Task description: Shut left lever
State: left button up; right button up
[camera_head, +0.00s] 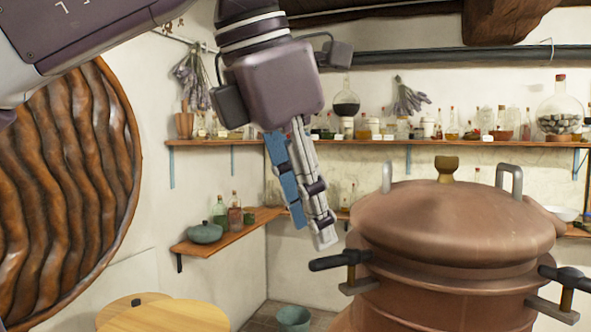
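The copper still (455,230) stands at the right with a domed lid (450,215). The left lever (340,261) has a black handle and sits on a bracket at the still's left side, just below the lid rim. Its handle sticks out to the left. My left gripper (314,235) hangs from above, pointing down, a little above and left of the lever and apparently apart from it. I see its fingers nearly edge-on, so their opening does not show clearly. Nothing shows held in it. My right gripper is not in view.
A second black lever (568,278) sits at the still's right side. The lid has two upright metal handles and a knob (446,168). Wall shelves (370,143) hold bottles behind. A round wooden top (165,317) and a bucket (293,318) stand low at left.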

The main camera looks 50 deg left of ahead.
pick_arm(q)
jog(key=v, duration=0.7)
jog(key=shift+r, duration=0.15)
dwell(0.4)
